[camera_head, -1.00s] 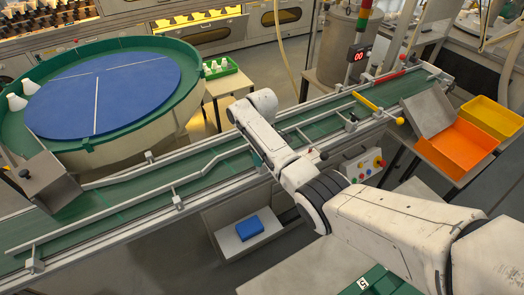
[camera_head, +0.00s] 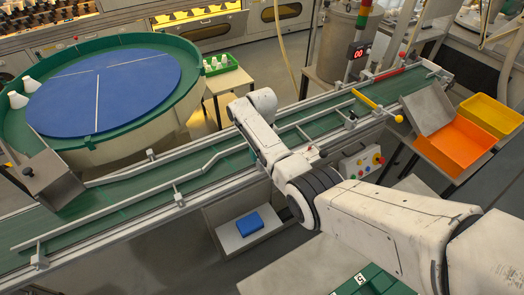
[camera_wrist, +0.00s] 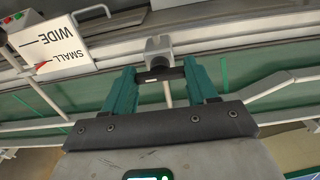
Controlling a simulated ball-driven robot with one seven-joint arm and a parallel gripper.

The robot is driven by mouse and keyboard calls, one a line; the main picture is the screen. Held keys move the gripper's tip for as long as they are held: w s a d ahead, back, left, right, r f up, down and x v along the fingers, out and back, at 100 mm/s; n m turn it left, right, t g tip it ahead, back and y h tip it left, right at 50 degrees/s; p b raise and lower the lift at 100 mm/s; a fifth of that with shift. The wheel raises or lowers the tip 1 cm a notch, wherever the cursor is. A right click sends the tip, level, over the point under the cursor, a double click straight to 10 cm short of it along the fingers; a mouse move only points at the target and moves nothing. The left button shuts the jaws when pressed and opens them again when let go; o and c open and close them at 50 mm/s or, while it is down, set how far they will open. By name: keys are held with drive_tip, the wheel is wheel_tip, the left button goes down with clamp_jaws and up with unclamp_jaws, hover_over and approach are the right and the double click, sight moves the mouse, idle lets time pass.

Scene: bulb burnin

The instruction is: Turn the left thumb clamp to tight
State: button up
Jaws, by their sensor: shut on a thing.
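In the wrist view my gripper (camera_wrist: 159,76) has its two teal fingers on either side of a thumb clamp's dark knob (camera_wrist: 156,74) and is shut on it. The knob sits in front of a grey clamp block (camera_wrist: 159,50), with a thin rod running below it. The knob's turned angle is hard to read. In the head view my arm covers the gripper and this clamp. A sign (camera_wrist: 52,45) reading SMALL and WIDE, with a red pointer near SMALL, stands at upper left in the wrist view.
The green conveyor (camera_head: 112,217) with its bent guide rail (camera_head: 130,202) crosses the head view. A blue turntable (camera_head: 105,88) stands at upper left.

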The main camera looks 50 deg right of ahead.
idle(0.4)
drive_tip(key=o, duration=1.1)
drive_tip(key=shift+c, duration=0.2)
drive_tip(key=shift+r, duration=0.1)
wheel_tip(320, 180, up, 11)
drive_tip(key=shift+f, duration=0.25)
